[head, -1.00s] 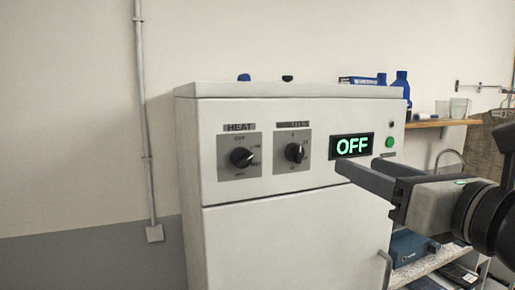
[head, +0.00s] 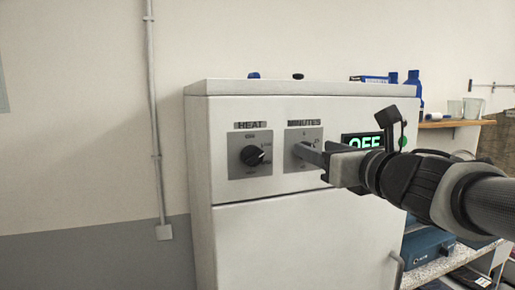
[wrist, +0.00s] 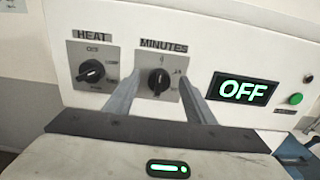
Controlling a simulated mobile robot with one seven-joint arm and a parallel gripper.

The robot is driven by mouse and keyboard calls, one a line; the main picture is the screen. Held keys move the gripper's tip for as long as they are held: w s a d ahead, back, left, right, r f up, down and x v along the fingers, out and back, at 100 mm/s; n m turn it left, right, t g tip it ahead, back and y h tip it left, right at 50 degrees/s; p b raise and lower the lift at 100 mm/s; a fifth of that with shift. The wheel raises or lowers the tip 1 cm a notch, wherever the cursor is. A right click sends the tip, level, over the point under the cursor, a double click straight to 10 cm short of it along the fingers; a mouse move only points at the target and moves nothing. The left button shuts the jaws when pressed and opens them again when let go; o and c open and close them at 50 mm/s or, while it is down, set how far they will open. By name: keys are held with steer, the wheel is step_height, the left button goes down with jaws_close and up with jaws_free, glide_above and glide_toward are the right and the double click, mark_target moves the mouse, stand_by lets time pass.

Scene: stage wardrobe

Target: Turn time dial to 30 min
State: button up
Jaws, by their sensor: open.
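The time dial, a black knob (wrist: 158,81) on a grey plate labelled MINUTES, is on the white cabinet front (head: 300,235). In the wrist view its pointer is roughly upright, and the small scale marks around it are too blurred to read fully. My gripper (wrist: 156,90) is open, with one finger on each side of the knob in that view; I cannot tell whether they touch it. In the head view my gripper (head: 306,152) covers the knob and the right part of its plate. The display (wrist: 245,90) reads OFF.
The HEAT dial (head: 252,155) is left of the MINUTES plate. A green button (wrist: 296,99) is right of the display.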

steer(key=shift+x, duration=0.9)
steer(key=shift+c, duration=0.5)
steer(key=c, duration=0.9)
steer(key=shift+c, duration=0.2)
steer(key=shift+m, duration=0.3)
steer(key=shift+w+d+f+m+p, duration=0.15)
steer(key=shift+f+m+p, duration=0.35)
steer(key=shift+m, duration=3.35)
steer(key=shift+d+f+m+p, duration=0.25)
steer(key=shift+m+p, duration=0.4)
steer(key=shift+m, duration=3.15)
steer(key=shift+w+d+f+m+p, duration=0.1)
steer(key=shift+d+f+m+p, duration=0.35)
steer(key=shift+m, duration=3.4)
steer(key=shift+a+r, duration=0.1)
steer(key=shift+a, duration=0.1)
